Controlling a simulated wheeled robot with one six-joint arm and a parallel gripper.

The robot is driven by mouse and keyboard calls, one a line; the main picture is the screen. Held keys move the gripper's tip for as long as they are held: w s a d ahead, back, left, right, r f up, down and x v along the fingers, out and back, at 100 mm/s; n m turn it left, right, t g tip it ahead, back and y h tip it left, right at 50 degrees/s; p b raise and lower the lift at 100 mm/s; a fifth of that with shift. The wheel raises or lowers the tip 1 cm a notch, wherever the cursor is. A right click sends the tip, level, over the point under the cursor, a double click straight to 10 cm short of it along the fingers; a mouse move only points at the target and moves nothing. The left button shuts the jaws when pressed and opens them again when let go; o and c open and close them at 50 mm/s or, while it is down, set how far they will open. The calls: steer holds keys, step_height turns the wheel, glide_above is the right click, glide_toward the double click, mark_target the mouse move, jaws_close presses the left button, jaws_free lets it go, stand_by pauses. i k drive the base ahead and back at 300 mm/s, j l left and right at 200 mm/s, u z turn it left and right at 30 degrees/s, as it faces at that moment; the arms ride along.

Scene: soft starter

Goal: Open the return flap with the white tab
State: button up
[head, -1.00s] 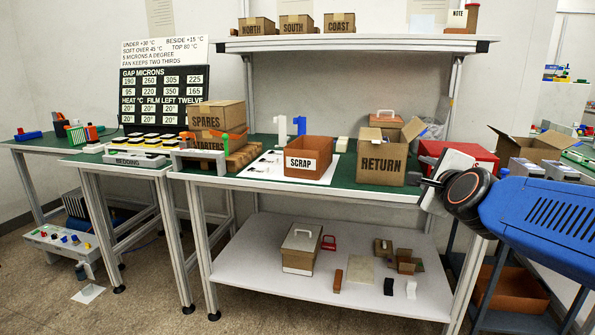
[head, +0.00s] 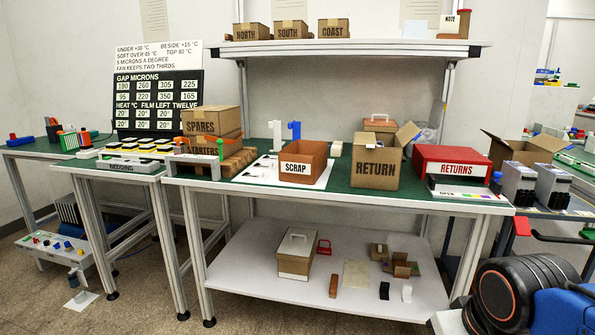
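A red box marked RETURNS (head: 452,163) stands at the right end of the green-topped bench. I cannot make out a separate flap or a white tab at this size. A brown carton marked RETURN (head: 376,168) stands just left of it with its top flaps up. My arm shows at the lower right, below and in front of the bench, apart from the red box. Its gripper fingers are not visible.
An orange-brown SCRAP bin (head: 303,161) stands on a white sheet left of the carton. An open carton (head: 530,148) and grey finned blocks (head: 552,186) are on the right-hand stand. A lower shelf (head: 330,283) holds small items. A red-handled rail (head: 522,226) projects at right.

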mark_target(368, 139)
steer(key=i+l, duration=0.1)
steer(key=l, duration=0.3)
steer(key=i+l, duration=0.1)
steer(key=l, duration=0.3)
steer(key=i+l, duration=0.1)
steer(key=l, duration=0.3)
